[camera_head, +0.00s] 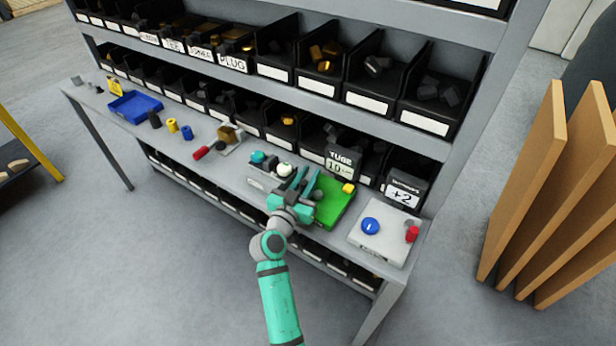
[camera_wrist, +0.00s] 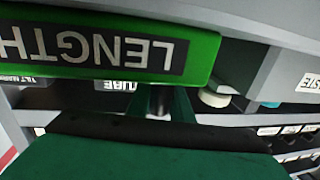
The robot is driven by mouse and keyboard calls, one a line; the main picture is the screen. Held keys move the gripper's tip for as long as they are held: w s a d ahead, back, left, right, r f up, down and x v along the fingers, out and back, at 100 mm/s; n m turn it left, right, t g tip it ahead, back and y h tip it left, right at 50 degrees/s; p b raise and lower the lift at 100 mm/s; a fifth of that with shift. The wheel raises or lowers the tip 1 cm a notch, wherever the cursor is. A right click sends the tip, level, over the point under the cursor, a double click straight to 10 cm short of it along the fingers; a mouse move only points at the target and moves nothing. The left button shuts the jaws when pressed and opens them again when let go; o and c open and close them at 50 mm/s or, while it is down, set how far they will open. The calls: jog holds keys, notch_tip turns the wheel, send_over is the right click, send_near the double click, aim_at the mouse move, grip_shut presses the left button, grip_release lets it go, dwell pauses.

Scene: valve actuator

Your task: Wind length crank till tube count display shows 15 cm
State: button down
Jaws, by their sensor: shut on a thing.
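The tube count display (camera_head: 343,163) is a dark box at the back of the bench. It reads "TUBE" with 10 and a smaller unit after it. A green unit (camera_head: 334,203) lies in front of it, and its "LENGTH" label (camera_wrist: 110,48) fills the top of the wrist view upside down. My gripper (camera_head: 294,188) is at the left side of the green unit, shut on a part that I take to be the length crank. The crank is mostly hidden by my fingers; a dark shaft (camera_wrist: 160,100) shows between them in the wrist view.
A white panel with a blue knob (camera_head: 370,226) and a red part (camera_head: 411,234) is to the right, below a "+2" display (camera_head: 405,188). A white knob (camera_head: 284,169) is close left of my gripper. Shelf bins (camera_head: 425,105) rise behind the bench.

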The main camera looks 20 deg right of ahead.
jog(key=shift+w+d+m+g+h, duration=0.2)
jog(key=shift+d+m+g+h, duration=0.1)
jog(key=shift+m+g+h, duration=0.55)
jog(key=shift+s+d+m+g+h, duration=0.1)
jog(key=shift+d+m+g+h, duration=0.15)
jog(key=shift+m+g+h, duration=0.35)
jog(key=shift+s+d+m+g+h, duration=0.1)
jog(key=shift+d+m+g+h, duration=0.2)
jog(key=shift+g, duration=0.45)
jog(key=c, duration=1.6)
grip_release()
jog(key=shift+a, duration=0.1)
jog(key=v, duration=1)
jog(key=shift+s+a, duration=0.1)
jog(key=shift+a, duration=0.3)
